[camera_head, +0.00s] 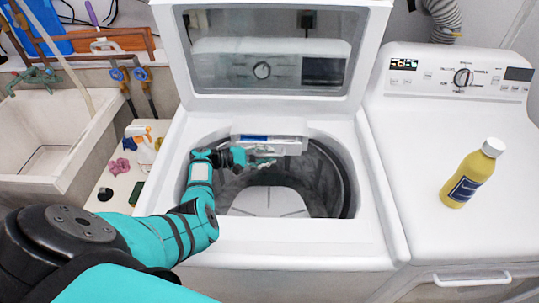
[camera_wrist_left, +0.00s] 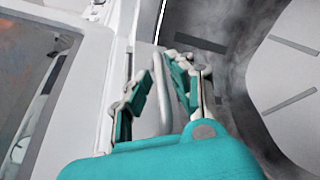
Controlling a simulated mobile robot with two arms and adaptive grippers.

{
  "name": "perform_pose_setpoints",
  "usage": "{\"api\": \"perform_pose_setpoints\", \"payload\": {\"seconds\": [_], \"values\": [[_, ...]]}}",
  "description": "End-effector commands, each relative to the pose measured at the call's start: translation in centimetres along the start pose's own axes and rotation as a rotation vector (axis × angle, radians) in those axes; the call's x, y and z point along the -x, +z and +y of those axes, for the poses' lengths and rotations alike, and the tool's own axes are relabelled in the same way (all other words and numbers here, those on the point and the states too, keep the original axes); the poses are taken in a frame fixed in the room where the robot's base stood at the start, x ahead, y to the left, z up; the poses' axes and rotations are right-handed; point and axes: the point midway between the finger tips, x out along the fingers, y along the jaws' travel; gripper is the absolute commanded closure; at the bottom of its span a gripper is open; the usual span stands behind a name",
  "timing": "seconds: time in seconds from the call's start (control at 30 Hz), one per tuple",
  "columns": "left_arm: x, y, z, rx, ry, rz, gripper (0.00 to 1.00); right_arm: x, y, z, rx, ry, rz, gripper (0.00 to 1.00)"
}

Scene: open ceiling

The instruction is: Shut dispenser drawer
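The dispenser drawer (camera_head: 285,146) is a pale box with a blue strip on top. It juts out from the back rim of the open washer's tub, in the head view. My left gripper (camera_head: 262,156) reaches over the tub to the front of the drawer. In the left wrist view my left gripper (camera_wrist_left: 158,88) has its teal fingers apart, with a curved light bar (camera_wrist_left: 160,105) between them, which looks like the drawer's handle. I cannot tell whether a finger touches it. My right gripper is in neither view.
The washer's glass lid (camera_head: 270,52) stands raised behind the tub. A yellow bottle (camera_head: 468,177) stands on the machine at the right (camera_head: 430,130). A sink (camera_head: 45,140) and small items are at the left. The dark tub (camera_head: 325,175) surrounds my left forearm's end.

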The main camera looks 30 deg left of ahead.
Motion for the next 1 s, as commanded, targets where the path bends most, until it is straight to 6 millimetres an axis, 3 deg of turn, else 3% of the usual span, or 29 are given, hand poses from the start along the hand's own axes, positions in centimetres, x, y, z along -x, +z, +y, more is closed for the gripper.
{"api": "perform_pose_setpoints", "payload": {"seconds": [0.37,0.57,1.0], "values": [[-1.12,0.01,-0.06,-0.002,-0.002,0.001,0.79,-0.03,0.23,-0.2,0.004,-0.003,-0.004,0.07],[-1.1,0.01,-0.06,-0.002,-0.002,0.001,1.0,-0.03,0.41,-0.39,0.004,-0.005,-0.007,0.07],[-1.13,-0.1,-0.11,-0.002,-0.003,0.001,1.0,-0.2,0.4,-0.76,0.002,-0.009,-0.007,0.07]]}}
